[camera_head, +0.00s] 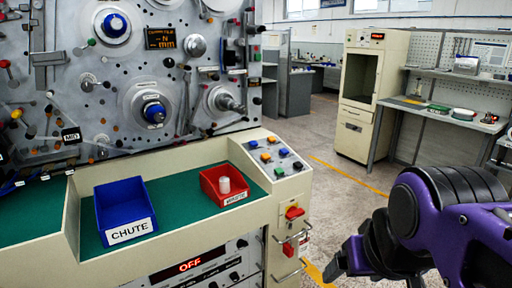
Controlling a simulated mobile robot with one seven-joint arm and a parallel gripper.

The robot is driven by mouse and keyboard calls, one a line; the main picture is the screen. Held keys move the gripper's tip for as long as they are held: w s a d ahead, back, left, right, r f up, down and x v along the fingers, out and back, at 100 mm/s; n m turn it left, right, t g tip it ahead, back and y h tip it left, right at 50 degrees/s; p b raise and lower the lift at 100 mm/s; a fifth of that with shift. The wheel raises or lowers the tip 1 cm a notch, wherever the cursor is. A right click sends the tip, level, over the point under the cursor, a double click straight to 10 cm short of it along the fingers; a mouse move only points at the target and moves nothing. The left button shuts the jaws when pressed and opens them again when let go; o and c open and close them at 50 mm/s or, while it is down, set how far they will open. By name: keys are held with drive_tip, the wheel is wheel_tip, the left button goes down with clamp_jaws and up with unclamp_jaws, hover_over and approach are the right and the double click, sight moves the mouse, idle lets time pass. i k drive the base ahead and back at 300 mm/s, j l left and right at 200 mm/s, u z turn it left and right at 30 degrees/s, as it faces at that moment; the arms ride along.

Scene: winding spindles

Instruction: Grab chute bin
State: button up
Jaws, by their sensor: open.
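The chute bin (124,206) is a blue open-topped box with a white "CHUTE" label on its front. It stands on the green surface (174,199) of the machine's shelf, left of centre, and looks empty. My gripper (337,268) is at the lower right, on my purple and black arm, in front of the floor beside the machine. It is open, well to the right of the chute bin and apart from it. Its fingertips are small and dark in this view, and nothing shows between them.
A red bin (222,187) with a white cylinder in it stands right of the chute bin. A panel of coloured buttons (272,157) and a red switch (293,212) are at the machine's right end. Spindles and knobs stick out of the panel behind. Open floor lies to the right.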

sight(124, 210)
drive_tip(key=u, duration=1.4)
